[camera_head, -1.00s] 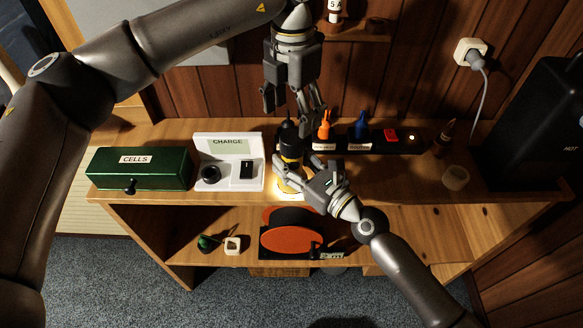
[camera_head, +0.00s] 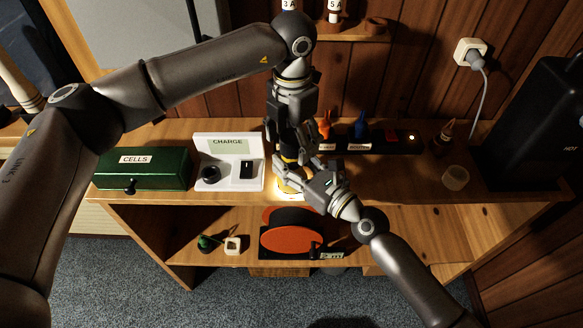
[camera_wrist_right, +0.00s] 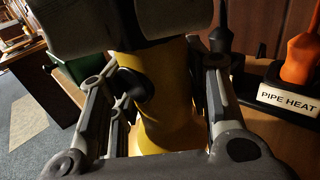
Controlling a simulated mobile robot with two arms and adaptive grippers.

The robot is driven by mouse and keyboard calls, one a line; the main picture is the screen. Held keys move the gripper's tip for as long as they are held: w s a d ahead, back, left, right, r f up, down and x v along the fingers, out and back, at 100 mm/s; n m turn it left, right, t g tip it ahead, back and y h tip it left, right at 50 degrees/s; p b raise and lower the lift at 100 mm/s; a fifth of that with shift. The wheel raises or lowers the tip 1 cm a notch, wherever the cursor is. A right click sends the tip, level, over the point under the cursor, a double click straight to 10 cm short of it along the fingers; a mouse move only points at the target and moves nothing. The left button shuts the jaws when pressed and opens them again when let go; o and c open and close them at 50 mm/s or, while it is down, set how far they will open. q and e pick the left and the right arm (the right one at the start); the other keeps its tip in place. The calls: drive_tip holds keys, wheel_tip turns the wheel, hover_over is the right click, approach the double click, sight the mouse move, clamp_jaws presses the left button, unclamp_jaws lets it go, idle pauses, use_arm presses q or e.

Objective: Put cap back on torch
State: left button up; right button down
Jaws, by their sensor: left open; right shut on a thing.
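The torch (camera_head: 290,155), yellow with a black upper part, stands upright on the bench. Its yellow body (camera_wrist_right: 160,110) with a dark side knob fills the middle of the right wrist view. My right gripper (camera_head: 290,172) is shut on this body, one finger on each side. My left gripper (camera_head: 292,140) is open, pointing down at the torch's top, its fingers around or beside the black part. Contact there is hidden. I cannot tell whether the black top is the cap. A dark round piece (camera_head: 210,174) sits on the white CHARGE stand (camera_head: 228,143).
A green CELLS box (camera_head: 150,170) stands at the left. A dark rack (camera_head: 385,147) with orange and blue items is close behind the torch's right. The bench front between rack and cup is clear.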

use_arm(q)
drive_tip(key=shift+f, duration=0.15)
drive_tip(key=c, duration=1.1)
drive_tip(key=shift+o, duration=0.2)
drive_tip(key=o, duration=1.2)
wheel_tip(320, 180, up, 12)
drive_tip(key=shift+r, duration=0.1)
